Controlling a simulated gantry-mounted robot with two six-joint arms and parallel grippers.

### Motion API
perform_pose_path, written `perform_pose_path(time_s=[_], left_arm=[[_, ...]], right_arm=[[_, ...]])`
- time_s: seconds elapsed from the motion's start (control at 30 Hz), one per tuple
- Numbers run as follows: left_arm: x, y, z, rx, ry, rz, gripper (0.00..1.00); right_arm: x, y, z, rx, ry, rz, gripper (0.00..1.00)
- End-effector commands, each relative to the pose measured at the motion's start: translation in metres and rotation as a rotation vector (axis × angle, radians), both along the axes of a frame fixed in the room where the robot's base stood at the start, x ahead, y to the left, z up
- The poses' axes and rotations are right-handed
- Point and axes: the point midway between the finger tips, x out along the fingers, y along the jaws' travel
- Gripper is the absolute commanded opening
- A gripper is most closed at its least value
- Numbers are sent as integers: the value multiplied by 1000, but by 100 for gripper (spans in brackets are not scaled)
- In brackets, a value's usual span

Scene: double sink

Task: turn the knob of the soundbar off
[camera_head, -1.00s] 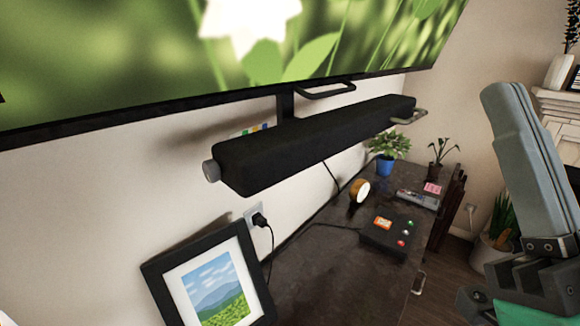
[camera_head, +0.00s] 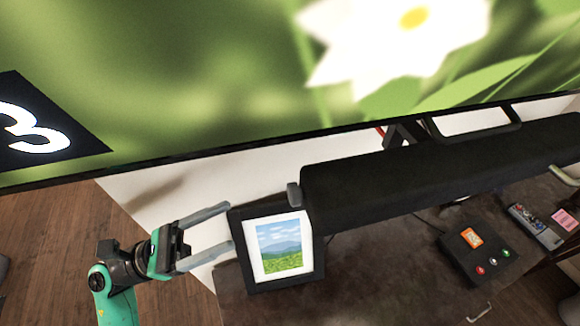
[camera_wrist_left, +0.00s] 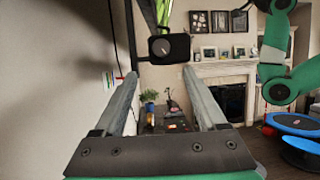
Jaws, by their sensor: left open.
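The soundbar (camera_head: 410,178) is a long black bar mounted below the TV. Its grey knob (camera_head: 294,195) sticks out of its left end, just above the top right of the picture frame. In the left wrist view the knob (camera_wrist_left: 161,47) faces me on the black end of the soundbar (camera_wrist_left: 182,48), ahead of and above the fingertips. My left gripper (camera_head: 231,226) is open and empty, left of the knob and apart from it; its fingertips overlap the picture frame's left edge in the head view. My right gripper is not in view.
The TV (camera_head: 230,80) hangs above the soundbar. A framed landscape picture (camera_head: 236,240) stands on the dark cabinet (camera_head: 370,285) below the knob. A black box with coloured buttons (camera_head: 477,256) and a remote (camera_head: 535,226) lie further right. Floor shows at left.

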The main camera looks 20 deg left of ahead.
Motion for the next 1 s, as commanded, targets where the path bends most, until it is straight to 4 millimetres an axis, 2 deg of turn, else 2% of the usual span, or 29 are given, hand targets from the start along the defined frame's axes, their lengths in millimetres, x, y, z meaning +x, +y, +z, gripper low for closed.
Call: perform_pose_path(time_s=[0.17,0.53,0.7,0.93,0.97,1.0], left_arm=[[13,-17,12,0,-3,-6,74],[59,-72,41,-2,-4,-7,74],[67,-81,45,-2,-4,-4,74],[68,-82,45,-2,-3,-3,74],[68,-82,45,-2,-3,-3,72],[68,-82,45,-2,-3,-3,65]], right_arm=[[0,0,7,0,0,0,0],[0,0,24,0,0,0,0],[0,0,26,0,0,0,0],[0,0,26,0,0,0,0],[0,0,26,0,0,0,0],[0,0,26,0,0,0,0]])
